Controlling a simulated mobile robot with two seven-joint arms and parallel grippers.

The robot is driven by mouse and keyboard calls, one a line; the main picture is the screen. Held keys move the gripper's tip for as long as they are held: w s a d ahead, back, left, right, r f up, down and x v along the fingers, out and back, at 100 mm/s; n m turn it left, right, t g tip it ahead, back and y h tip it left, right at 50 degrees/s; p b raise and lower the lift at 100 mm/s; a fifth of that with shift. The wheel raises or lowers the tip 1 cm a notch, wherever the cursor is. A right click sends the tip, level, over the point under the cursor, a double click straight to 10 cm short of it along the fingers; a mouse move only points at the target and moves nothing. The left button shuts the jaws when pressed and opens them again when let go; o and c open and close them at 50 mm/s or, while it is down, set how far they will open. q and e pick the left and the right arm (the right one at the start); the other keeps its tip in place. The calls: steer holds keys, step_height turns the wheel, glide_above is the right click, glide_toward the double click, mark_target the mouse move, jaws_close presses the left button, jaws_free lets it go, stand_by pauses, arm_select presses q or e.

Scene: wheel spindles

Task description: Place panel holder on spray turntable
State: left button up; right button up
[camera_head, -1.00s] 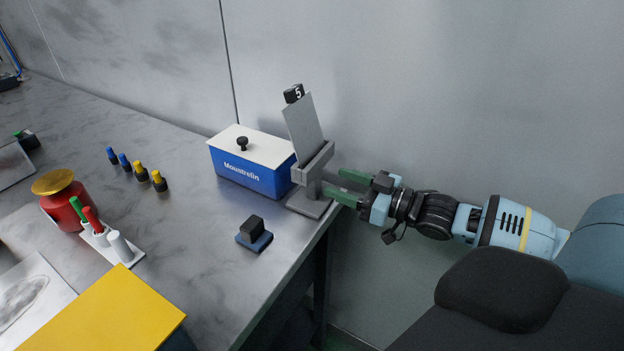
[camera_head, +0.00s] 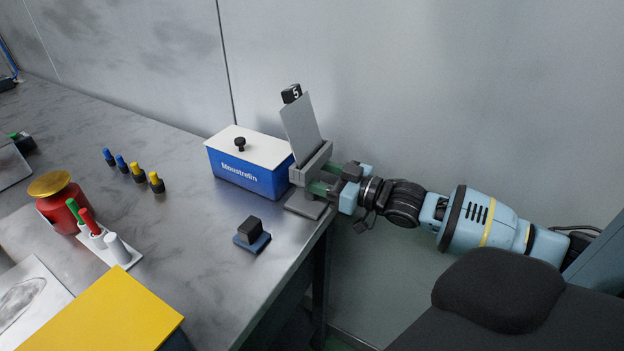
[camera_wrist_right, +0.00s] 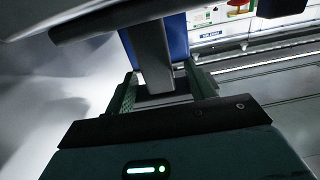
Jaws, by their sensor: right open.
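The panel holder (camera_head: 310,164) is a grey stand on a flat base at the right end of the bench, with a thin grey panel (camera_head: 302,122) leaning in it and a black "5" tag on top. My right gripper (camera_head: 318,182) reaches in from the right with its green fingers at the holder's post. In the right wrist view, the post (camera_wrist_right: 152,55) stands between the two open fingers (camera_wrist_right: 162,88), with visible gaps. My left gripper is out of view. I cannot pick out a spray turntable in these frames.
A blue Moustrelin box (camera_head: 248,172) with a white lid stands close left of the holder. A small black block on a blue base (camera_head: 252,236) is in front. A red pot (camera_head: 63,210), markers, small bottles and a yellow box (camera_head: 95,315) are further left. A wall is behind.

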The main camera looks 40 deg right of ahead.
mark_target(319, 163)
steer(key=shift+w+a, duration=0.25)
steer(key=shift+w, duration=0.3)
steer(key=shift+r, duration=0.1)
jaws_close()
steer(key=shift+s+r, duration=0.2)
steer(key=shift+r, duration=0.65)
steer(key=shift+s+r, duration=0.2)
steer(key=shift+r, duration=0.65)
steer(key=s+a+r+p, duration=0.1)
steer(key=s+p, duration=0.1)
steer(key=s, duration=1.3)
steer(key=shift+a+r, duration=0.15)
steer(key=shift+r, duration=0.1)
steer(key=shift+s, duration=0.1)
